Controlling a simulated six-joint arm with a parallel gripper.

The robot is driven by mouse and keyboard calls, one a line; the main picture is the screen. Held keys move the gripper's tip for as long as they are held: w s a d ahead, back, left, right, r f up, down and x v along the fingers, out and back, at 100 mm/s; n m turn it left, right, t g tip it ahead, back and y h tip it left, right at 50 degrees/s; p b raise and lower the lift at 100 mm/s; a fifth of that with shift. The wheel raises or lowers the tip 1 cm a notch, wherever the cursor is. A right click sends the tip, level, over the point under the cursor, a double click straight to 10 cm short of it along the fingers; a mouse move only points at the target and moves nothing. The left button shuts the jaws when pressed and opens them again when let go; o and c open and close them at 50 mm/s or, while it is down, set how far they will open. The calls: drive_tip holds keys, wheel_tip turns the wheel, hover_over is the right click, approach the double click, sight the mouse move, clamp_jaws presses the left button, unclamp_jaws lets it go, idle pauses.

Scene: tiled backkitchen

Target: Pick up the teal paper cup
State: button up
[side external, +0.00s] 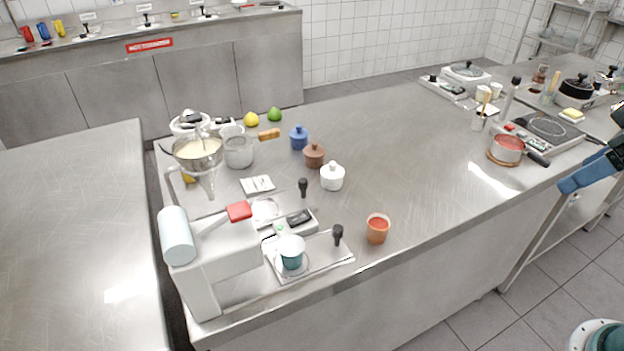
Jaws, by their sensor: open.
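The teal paper cup (291,260) stands upright near the front left of the steel counter in the side external view. Its upper part looks pale and its lower body teal. It stands on a small round plate-like base on a metal tray (322,259). Blue parts of my arm show at the right edge, far from the cup. I cannot make out my gripper or its fingertips in this view.
An orange cup (377,229) with red contents stands right of the tray. A white machine (213,262) is close on the cup's left. A black-handled item (338,235) stands at the tray's right. The middle counter (420,150) is mostly clear. A red pot (507,149) stands farther right.

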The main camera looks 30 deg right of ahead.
drive_tip(key=w+a+f+n+g+y, duration=0.1)
drive_tip(key=w+a+n+g+y, duration=0.25)
drive_tip(key=w+a+n, duration=1.25)
drive_tip(key=w+a+f+g, duration=0.1)
drive_tip(key=w+a+f, duration=0.2)
drive_tip(key=a, duration=0.4)
drive_tip(key=w+a+f+g, duration=0.1)
drive_tip(key=w+a+f, duration=0.2)
drive_tip(key=a, duration=0.3)
drive_tip(key=shift+a+f+n+h, duration=0.3)
drive_tip(key=shift+a+f+h, duration=0.05)
drive_tip(key=shift+f, duration=0.05)
drive_tip(key=shift+f, duration=0.1)
hover_over(292, 249)
drive_tip(key=s, duration=0.1)
drive_tip(key=shift+d+f, duration=0.15)
drive_tip(key=shift+f, duration=1.9)
drive_tip(key=shift+d+f, duration=0.15)
drive_tip(key=shift+f, duration=1.85)
drive_tip(key=shift+x, duration=2.6)
drive_tip(key=shift+s+d, duration=0.1)
drive_tip(key=shift+s, duration=0.1)
